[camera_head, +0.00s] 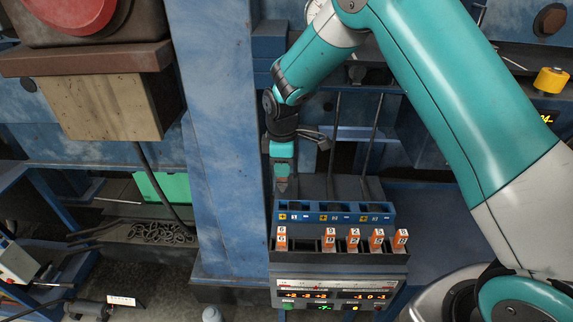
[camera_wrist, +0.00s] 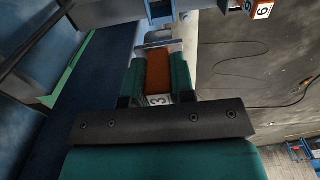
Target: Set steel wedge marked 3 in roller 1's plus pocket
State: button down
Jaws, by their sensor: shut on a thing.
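My gripper (camera_head: 282,178) is shut on the orange wedge (camera_wrist: 158,68), whose white end label reads 3 in the wrist view. The wedge lies between the two teal finger pads (camera_wrist: 158,80). In the head view the gripper points down above the left end of the blue pocket block (camera_head: 345,218), and the wedge is too small there to make out well. The block's left section carries a yellow plus label and a 1; its plus pocket (camera_head: 282,206) is at the far left, below the gripper. I cannot tell the exact gap between wedge and pocket.
In front of the block, a dark rack (camera_head: 343,256) holds several orange wedges with white labels, among them one marked 2 (camera_head: 354,239). A display panel (camera_head: 335,294) is below. A blue column (camera_head: 222,150) stands close left of my gripper. Dark rods (camera_head: 334,145) rise behind the block.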

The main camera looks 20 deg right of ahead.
aim_at(283, 179)
jog(key=shift+f+b, duration=1.25)
jog(key=shift+f, duration=1.4)
jog(key=shift+f+b, duration=2.25)
jog(key=shift+f, duration=0.6)
jog(key=c, duration=0.9)
grip_release()
notch_tip(283, 179, up, 6)
jog(key=b, duration=0.3)
jog(key=shift+r, duration=0.75)
